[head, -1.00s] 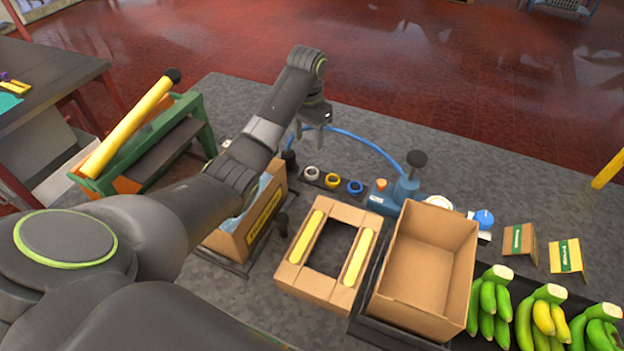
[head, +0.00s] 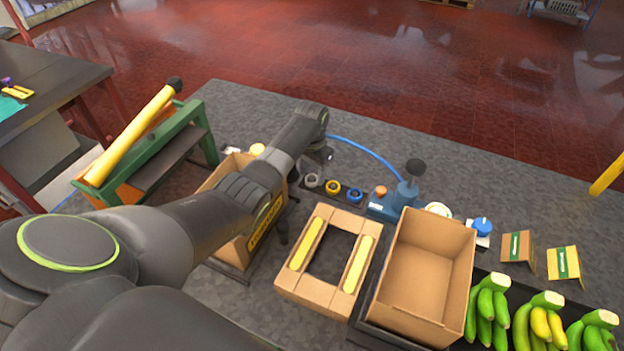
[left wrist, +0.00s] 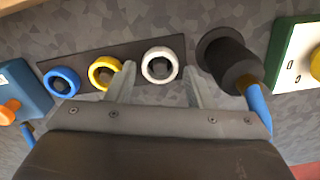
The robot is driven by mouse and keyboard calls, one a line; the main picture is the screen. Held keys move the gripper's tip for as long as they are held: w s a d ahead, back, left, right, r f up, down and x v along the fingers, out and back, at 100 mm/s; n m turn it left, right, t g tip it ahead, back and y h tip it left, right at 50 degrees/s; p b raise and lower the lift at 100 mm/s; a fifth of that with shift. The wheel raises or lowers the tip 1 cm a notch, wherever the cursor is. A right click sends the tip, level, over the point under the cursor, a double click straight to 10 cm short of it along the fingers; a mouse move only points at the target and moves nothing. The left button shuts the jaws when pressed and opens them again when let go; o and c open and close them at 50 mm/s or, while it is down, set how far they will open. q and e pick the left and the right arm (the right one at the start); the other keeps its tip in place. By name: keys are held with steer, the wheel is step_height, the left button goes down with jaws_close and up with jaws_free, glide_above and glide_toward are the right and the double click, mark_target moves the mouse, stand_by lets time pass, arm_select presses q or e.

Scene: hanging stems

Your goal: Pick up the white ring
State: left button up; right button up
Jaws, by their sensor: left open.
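The white ring (head: 311,181) sits at the left end of a dark strip on the grey bench, beside a yellow ring (head: 332,187) and a blue ring (head: 355,194). In the left wrist view the white ring (left wrist: 160,66) is around a dark peg. My left gripper (head: 313,164) is open and empty, close to the white ring. In the left wrist view my left gripper (left wrist: 159,69) has one finger on each side of the white ring's place in the picture; I cannot tell whether they touch it. My right gripper is not in view.
A dark knob with a blue hose (left wrist: 228,63) stands close beside the white ring. A cardboard box (head: 430,262), a cardboard frame (head: 300,290) and bananas (head: 548,325) lie nearer. A blue device with a lever (head: 385,205) stands right of the rings.

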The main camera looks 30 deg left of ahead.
arm_select(q)
steer(key=shift+f, duration=0.65)
steer(key=c, duration=0.9)
